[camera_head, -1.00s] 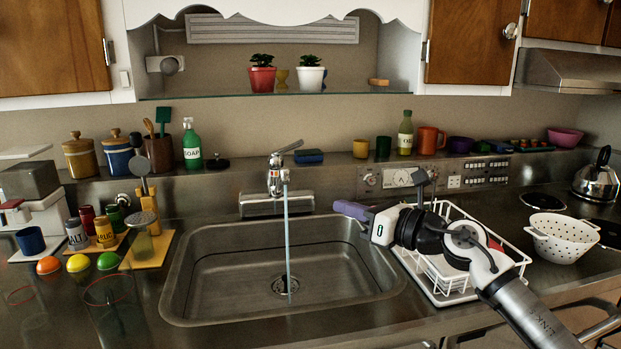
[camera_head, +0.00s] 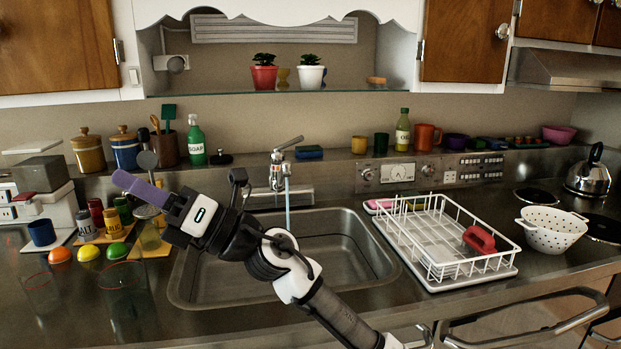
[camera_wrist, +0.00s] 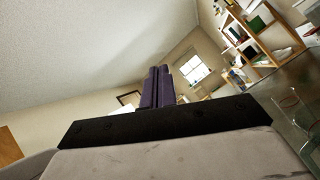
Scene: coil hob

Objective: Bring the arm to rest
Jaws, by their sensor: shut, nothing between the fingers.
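My gripper (camera_head: 138,187) is shut and empty, with purple fingers pointing up and left in the head view. It is in the air in front of the left side of the sink, near the spice jars and the wooden board. My arm crosses in front of the sink (camera_head: 340,262) and hides part of its left side and front edge. In the wrist view, the two purple fingers of my gripper (camera_wrist: 158,88) lie side by side, with the ceiling, a window and a shelf beyond.
The faucet (camera_head: 282,165) runs behind my arm. A white dish rack (camera_head: 440,240) with a red object, a colander (camera_head: 551,232) and a kettle (camera_head: 590,176) stand right. Colored balls (camera_head: 88,251), jars and drinking glasses (camera_head: 125,290) crowd the counter at left, close to my gripper.

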